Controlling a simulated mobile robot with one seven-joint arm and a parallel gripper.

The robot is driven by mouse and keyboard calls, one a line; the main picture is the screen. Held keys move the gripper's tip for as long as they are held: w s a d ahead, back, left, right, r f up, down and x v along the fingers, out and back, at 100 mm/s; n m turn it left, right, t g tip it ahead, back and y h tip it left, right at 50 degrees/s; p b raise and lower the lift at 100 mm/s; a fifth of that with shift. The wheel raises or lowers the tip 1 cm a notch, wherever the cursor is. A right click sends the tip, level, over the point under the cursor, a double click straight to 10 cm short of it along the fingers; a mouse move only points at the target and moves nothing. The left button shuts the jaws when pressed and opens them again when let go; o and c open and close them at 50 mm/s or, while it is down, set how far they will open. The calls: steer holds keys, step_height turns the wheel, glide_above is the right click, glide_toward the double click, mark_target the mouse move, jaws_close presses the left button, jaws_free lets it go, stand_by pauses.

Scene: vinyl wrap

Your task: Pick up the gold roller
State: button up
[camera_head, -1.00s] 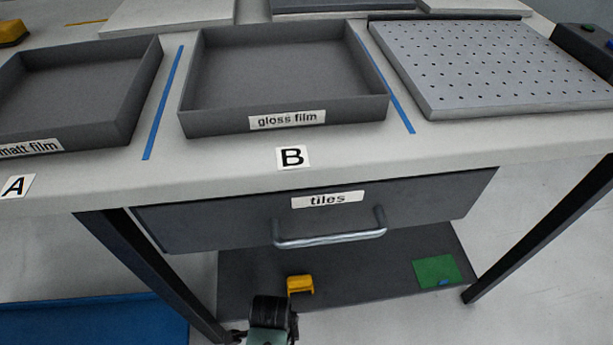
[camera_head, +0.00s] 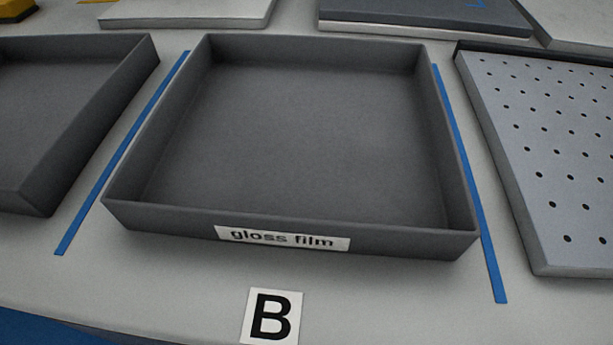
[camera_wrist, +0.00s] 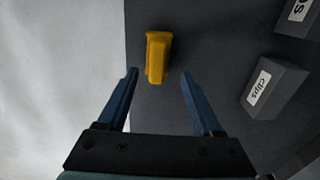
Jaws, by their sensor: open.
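A gold-yellow object (camera_wrist: 157,57), which looks like the gold roller, is on a dark surface in the wrist view. Its long side points roughly along my fingers. My gripper (camera_wrist: 159,73) is open and empty, with its two blue fingers spread. The object appears just ahead of the fingertips, in line with the gap between them. I cannot tell the distance in depth. The head view shows neither this object nor my gripper.
A grey box labelled clips (camera_wrist: 275,88) is to the right on the dark surface. A pale floor area (camera_wrist: 60,80) lies left. In the head view, the empty gloss film tray (camera_head: 300,140) is on the table between blue tape strips, beside a perforated board (camera_head: 560,150).

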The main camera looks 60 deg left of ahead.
steer(key=shift+d+f+b, duration=0.2)
steer(key=shift+f+b, duration=2)
steer(key=shift+f, duration=1.1)
steer(key=shift+r, duration=0.1)
jaws_close()
